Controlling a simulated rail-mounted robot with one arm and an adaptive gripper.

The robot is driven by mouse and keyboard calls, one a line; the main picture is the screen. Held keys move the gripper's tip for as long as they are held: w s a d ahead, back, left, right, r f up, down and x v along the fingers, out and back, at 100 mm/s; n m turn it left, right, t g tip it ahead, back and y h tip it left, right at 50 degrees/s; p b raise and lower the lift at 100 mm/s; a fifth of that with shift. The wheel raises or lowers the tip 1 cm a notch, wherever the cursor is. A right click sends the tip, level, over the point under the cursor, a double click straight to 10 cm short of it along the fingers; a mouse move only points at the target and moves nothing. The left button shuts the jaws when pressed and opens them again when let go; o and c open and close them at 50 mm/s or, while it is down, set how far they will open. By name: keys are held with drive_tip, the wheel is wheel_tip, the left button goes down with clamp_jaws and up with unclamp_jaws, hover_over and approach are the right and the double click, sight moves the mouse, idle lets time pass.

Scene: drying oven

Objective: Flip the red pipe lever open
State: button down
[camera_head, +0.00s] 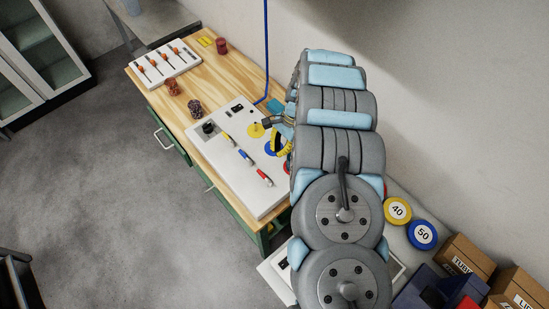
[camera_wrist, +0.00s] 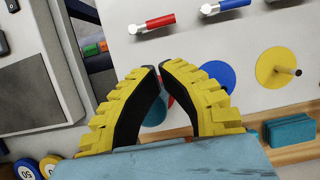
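The red pipe lever (camera_head: 265,178) is the lowest of three coloured levers on the white panel in the head view. In the wrist view the red lever (camera_wrist: 153,23) lies at the top, beyond my fingertips and apart from them. It has a silver end at its left. My gripper (camera_wrist: 157,70) has yellow fingers with black pads, curved so that their tips meet or almost meet, with nothing seen held between them. In the head view my gripper (camera_head: 279,143) is over the right side of the panel, partly hidden by my arm.
A blue lever (camera_head: 245,156) and a yellow lever (camera_head: 226,137) are beside the red one. Coloured discs, including a yellow disc with a peg (camera_wrist: 284,69), are near my fingers. A white rack with orange pieces (camera_head: 165,62) stands at the bench's far end.

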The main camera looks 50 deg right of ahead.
sight(268, 175)
drive_tip(key=shift+p+x, duration=0.9)
drive_tip(key=shift+x, duration=3.95)
drive_tip(key=shift+w, duration=0.1)
